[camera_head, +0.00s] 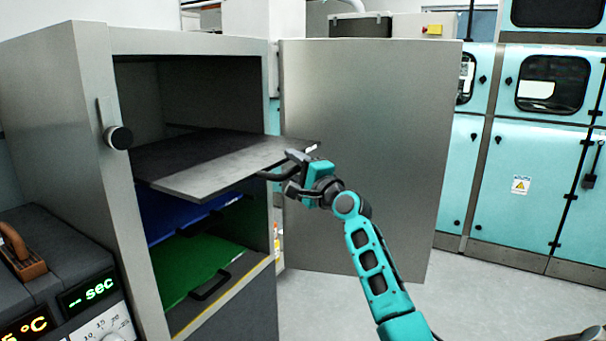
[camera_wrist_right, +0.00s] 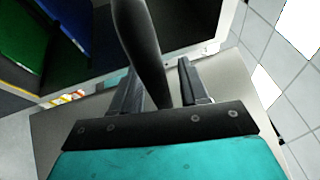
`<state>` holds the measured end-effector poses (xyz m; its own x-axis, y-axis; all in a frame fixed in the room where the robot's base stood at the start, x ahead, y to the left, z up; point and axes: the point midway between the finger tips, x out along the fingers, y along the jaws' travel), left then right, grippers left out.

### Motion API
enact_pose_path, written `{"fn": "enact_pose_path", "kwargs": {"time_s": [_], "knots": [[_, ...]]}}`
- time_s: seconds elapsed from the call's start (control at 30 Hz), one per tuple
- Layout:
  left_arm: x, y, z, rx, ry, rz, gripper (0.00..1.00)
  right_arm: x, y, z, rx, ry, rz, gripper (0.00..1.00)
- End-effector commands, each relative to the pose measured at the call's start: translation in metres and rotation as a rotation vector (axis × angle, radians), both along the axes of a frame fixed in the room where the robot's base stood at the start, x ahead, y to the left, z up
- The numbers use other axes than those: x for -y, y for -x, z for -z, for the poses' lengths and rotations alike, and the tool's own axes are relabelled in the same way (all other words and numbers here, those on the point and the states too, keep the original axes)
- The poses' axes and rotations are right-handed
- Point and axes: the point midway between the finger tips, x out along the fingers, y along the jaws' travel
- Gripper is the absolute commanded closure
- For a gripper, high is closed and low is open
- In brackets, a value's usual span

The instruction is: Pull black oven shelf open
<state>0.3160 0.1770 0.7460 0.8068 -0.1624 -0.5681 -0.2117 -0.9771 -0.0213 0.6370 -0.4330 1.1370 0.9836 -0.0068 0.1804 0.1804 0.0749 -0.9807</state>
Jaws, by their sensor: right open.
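The black oven shelf (camera_head: 215,160) sticks partly out of the open oven (camera_head: 190,46), its front edge past the opening. Its dark handle (camera_head: 268,175) is at the front, largely hidden by my right gripper (camera_head: 291,172). In the right wrist view the dark curved handle (camera_wrist_right: 140,45) passes between the two fingers of my right gripper (camera_wrist_right: 158,88). The fingers are open, one on each side of it, with a gap visible on the right side. My left gripper is not in view.
Below are a blue shelf (camera_head: 180,213) and a green shelf (camera_head: 190,262) with a black handle (camera_head: 209,286). The oven door (camera_head: 370,130) stands wide open behind my right arm. A dark control unit (camera_head: 70,262) stands at the left. The floor (camera_head: 480,290) at right is clear.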

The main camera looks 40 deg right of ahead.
Motion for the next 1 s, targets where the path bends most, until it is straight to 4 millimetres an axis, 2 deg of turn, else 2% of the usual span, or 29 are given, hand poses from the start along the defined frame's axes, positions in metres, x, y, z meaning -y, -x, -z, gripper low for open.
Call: {"fn": "enact_pose_path", "kwargs": {"time_s": [0.17, 0.6, 0.8, 1.0], "knots": [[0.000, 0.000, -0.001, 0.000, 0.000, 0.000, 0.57, 0.000, 0.020, 0.005, -0.002, 0.002, 0.001, 0.56], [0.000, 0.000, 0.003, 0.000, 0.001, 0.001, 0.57, -0.001, 0.102, 0.020, -0.002, 0.001, 0.001, 0.56], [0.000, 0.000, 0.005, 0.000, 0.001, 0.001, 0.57, -0.001, 0.121, 0.023, -0.002, 0.000, 0.000, 0.56], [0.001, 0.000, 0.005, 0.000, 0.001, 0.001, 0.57, -0.001, 0.125, 0.023, -0.001, 0.000, -0.001, 0.56]]}}
